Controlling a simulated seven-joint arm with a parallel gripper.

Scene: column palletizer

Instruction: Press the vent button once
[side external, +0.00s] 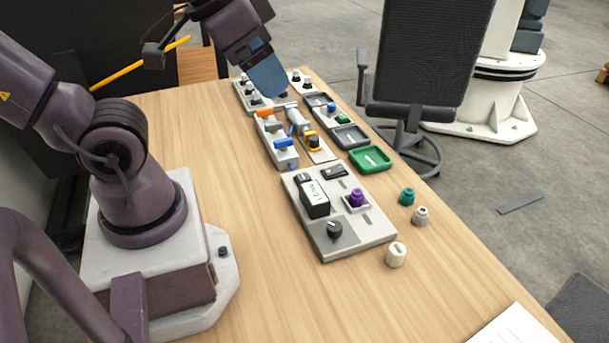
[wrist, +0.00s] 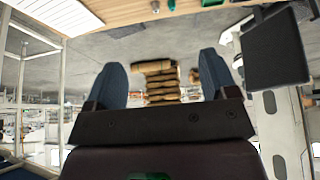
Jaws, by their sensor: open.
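My gripper (side external: 268,78) is raised above the far end of the table. In the wrist view its two blue fingers (wrist: 162,75) are apart with nothing between them. I cannot tell which control is the vent button, because the labels are too small to read. A grey panel (side external: 348,235) in the middle of the table carries a purple button (side external: 356,197), a black knob (side external: 334,229) and a black labelled box (side external: 314,198). Further back, a panel (side external: 281,150) has orange and blue levers. At the far end, small panels with dark controls (side external: 246,88) sit near my gripper.
Grey trays (side external: 350,136) and a green tray (side external: 370,159) line the right edge. A teal cap (side external: 407,197), a grey cap (side external: 420,215) and a cream cap (side external: 396,254) stand loose. An office chair (side external: 418,60) stands beyond the edge.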

